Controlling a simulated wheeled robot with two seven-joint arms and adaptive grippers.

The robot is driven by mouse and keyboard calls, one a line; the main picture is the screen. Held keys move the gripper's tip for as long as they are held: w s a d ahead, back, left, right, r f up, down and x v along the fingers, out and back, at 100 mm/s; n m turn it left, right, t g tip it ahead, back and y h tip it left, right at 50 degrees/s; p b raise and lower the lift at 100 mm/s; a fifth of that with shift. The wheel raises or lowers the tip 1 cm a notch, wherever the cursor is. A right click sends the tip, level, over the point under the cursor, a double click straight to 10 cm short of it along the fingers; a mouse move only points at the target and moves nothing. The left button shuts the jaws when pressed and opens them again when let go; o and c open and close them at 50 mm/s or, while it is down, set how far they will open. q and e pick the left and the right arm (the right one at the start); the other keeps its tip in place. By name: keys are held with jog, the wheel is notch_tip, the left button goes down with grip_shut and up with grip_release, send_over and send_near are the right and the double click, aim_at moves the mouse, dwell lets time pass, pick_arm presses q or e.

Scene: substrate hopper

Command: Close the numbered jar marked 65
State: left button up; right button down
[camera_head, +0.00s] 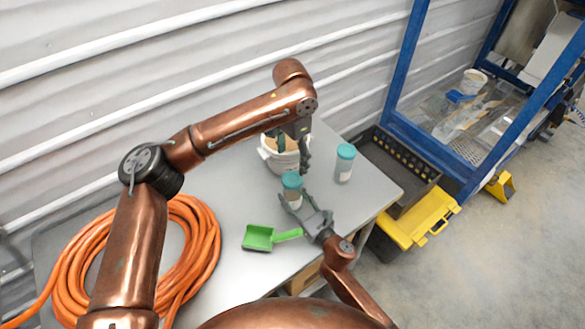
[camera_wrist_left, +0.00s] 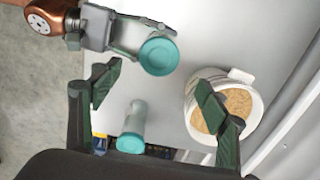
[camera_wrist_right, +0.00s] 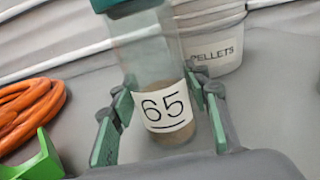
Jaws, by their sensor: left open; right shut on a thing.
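The jar marked 65 (camera_wrist_right: 150,65) is clear, with brown material in the bottom and a white label. My right gripper (camera_wrist_right: 162,105) is shut around its lower part and holds it upright or slightly tilted. A teal lid (camera_head: 292,180) tops this jar; it also shows from above in the left wrist view (camera_wrist_left: 158,55). I cannot tell how tightly the lid sits. My left gripper (camera_wrist_left: 157,92) is open and empty, its fingers apart above the table, close to the held jar and beside the bucket. In the head view it partly hides the bucket.
A white pellets bucket (camera_wrist_left: 250,125) stands behind the held jar. A second teal-lidded jar (camera_head: 344,165) stands to the right. A green scoop (camera_head: 259,238) and a coiled orange hose (camera_head: 205,245) lie on the grey table (camera_head: 225,195). A yellow-lidded toolbox (camera_head: 420,215) is beyond its right edge.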

pick_arm(q)
jog(key=shift+r, duration=1.3)
pick_arm(e)
jog(key=c, duration=1)
grip_release()
jog(key=v, duration=1.2)
jog(key=shift+d, duration=0.1)
